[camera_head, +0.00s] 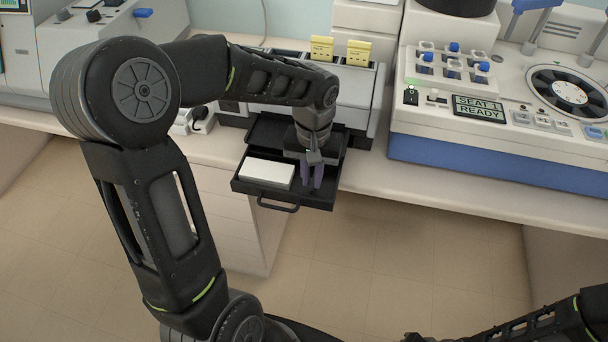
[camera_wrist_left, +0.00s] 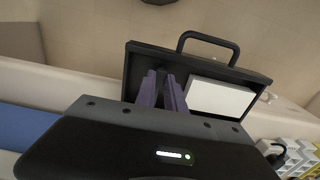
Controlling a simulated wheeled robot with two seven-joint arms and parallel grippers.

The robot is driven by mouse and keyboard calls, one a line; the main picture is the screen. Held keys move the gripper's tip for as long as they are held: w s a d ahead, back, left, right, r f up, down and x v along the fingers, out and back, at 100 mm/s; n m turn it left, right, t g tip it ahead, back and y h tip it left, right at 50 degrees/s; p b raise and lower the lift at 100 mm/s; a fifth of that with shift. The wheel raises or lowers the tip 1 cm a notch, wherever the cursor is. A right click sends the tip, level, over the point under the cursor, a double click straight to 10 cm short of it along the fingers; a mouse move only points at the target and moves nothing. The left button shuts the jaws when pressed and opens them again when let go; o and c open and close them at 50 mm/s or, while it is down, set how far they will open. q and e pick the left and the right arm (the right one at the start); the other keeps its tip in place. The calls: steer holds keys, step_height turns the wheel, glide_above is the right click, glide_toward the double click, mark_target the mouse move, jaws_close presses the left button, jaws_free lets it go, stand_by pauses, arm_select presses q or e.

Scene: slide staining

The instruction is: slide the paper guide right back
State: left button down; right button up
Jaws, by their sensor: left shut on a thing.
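A black tray drawer (camera_head: 243,184) is pulled out from the printer-like unit, with a white stack of paper (camera_head: 267,174) at its left side. My left gripper (camera_head: 312,188), with purple fingers, reaches down into the drawer to the right of the paper. In the left wrist view the fingers (camera_wrist_left: 163,92) are close together at the drawer, apart from the white paper (camera_wrist_left: 219,97). They are shut on a small dark piece, apparently the paper guide, which is mostly hidden between them and hard to tell from the black tray. My right gripper is not in view.
The drawer's handle (camera_head: 278,203) sticks out over the floor. The unit (camera_head: 358,100) stands behind with yellow pieces on top. A slide-staining machine (camera_head: 490,120) with a screen reading "SEAT 1 READY" stands on the counter to the right. Part of my right arm shows at the lower right.

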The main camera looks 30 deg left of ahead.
mark_target(311, 182)
arm_select(q)
steer(key=c, duration=1.4)
jaws_free()
steer(key=shift+r+b, duration=0.55)
steer(key=shift+r, duration=3.35)
steer(key=shift+c, duration=0.3)
